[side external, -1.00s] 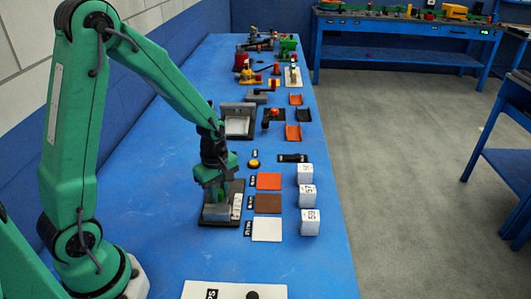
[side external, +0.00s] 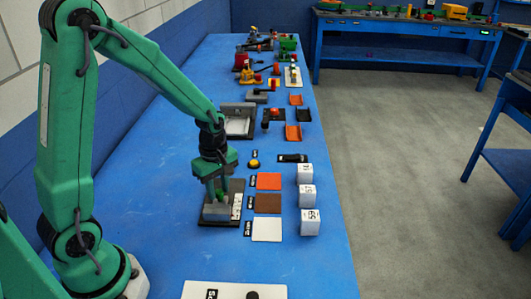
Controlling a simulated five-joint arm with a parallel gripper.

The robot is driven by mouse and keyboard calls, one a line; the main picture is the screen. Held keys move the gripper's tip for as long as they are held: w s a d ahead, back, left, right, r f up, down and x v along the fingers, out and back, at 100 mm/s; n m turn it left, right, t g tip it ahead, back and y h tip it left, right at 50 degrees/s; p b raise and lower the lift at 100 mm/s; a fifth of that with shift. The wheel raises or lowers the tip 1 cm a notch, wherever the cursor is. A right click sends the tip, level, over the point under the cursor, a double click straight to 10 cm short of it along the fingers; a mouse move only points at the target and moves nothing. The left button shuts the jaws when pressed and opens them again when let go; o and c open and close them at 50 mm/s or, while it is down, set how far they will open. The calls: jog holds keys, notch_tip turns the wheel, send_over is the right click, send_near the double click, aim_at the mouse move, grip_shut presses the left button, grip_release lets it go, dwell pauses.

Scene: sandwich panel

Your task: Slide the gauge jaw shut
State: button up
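The gauge (side external: 221,220) is a dark base plate with a grey block on it and a white marked strip (side external: 237,206) along its right side. It lies on the blue bench, left of the coloured square tiles. My gripper (side external: 216,197) points down over the gauge, with its fingers at or just behind the grey block. A bit of green shows between the fingers, and I cannot tell whether it is part of the gauge. The jaw is largely hidden by my gripper, and its gap cannot be made out.
Orange (side external: 269,181), brown (side external: 268,203) and white (side external: 267,229) tiles lie right of the gauge, with white numbered cubes (side external: 307,197) beyond them. A yellow button (side external: 254,163) and a grey tray (side external: 240,133) are behind.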

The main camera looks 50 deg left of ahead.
aim_at(218, 194)
jog(key=shift+r, duration=2.8)
jog(key=shift+d+r, duration=0.1)
jog(key=shift+s+d+r+m, duration=0.1)
jog(key=shift+s+r+m, duration=0.1)
jog(key=shift+r+m, duration=0.25)
jog(key=s+d+r+m+t, duration=0.2)
jog(key=s+r+m, duration=0.3)
jog(key=m, duration=0.3)
jog(key=s+d+r+m+t, duration=0.3)
jog(key=s+r+m, duration=0.3)
jog(key=r+m, duration=0.2)
jog(key=shift+s+m+t, duration=0.3)
jog(key=shift+m, duration=0.25)
